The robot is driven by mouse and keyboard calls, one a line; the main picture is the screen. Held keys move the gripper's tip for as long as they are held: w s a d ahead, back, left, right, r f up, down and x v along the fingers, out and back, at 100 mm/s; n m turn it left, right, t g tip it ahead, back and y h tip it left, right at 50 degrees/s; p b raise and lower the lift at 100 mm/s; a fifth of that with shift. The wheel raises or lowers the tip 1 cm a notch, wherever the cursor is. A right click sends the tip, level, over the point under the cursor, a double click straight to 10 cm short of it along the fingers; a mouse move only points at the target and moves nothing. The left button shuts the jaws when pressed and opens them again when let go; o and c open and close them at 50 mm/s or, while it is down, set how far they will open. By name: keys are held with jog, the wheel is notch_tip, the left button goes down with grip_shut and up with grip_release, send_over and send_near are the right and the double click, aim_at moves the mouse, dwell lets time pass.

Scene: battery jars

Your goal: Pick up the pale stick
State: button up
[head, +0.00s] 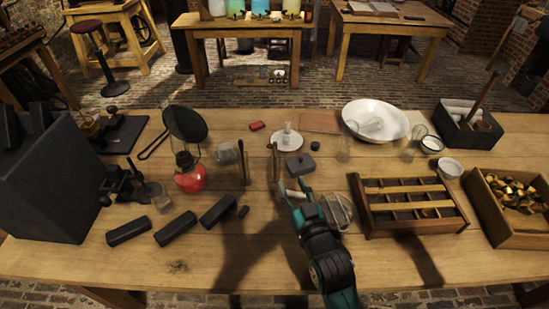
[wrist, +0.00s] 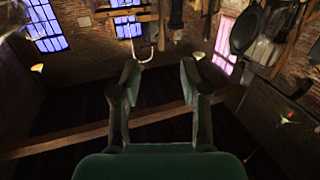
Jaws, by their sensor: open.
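A short pale stick-like piece (head: 295,194) shows beside the front end of my gripper (head: 299,198) in the head view. It is small, and I cannot tell whether it lies on the table or is part of the gripper. Pale rolls or sticks (head: 459,107) also lie in a dark box (head: 483,138) at the back right. In the wrist view my gripper (wrist: 160,70) is open, with nothing seen between its fingers. That view looks out on the room, and no pale stick can be made out there.
A wooden compartment tray (head: 375,228) is right of my gripper, with a wire-like round object (head: 340,210) between. Dark blocks (head: 175,229) lie left. A grey lidded block (head: 301,165) and white dish (head: 287,141) stand behind.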

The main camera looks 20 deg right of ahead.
aim_at(276, 146)
jog(key=shift+w+a+r, duration=0.1)
jog(key=shift+w+r, duration=0.35)
jog(key=shift+w, duration=1.9)
jog(key=shift+w+a+r, duration=0.1)
jog(key=shift+w+r, duration=0.4)
jog(key=shift+w, duration=1.9)
jog(key=shift+w+r, duration=0.45)
jog(key=shift+w, duration=1.9)
grip_shut()
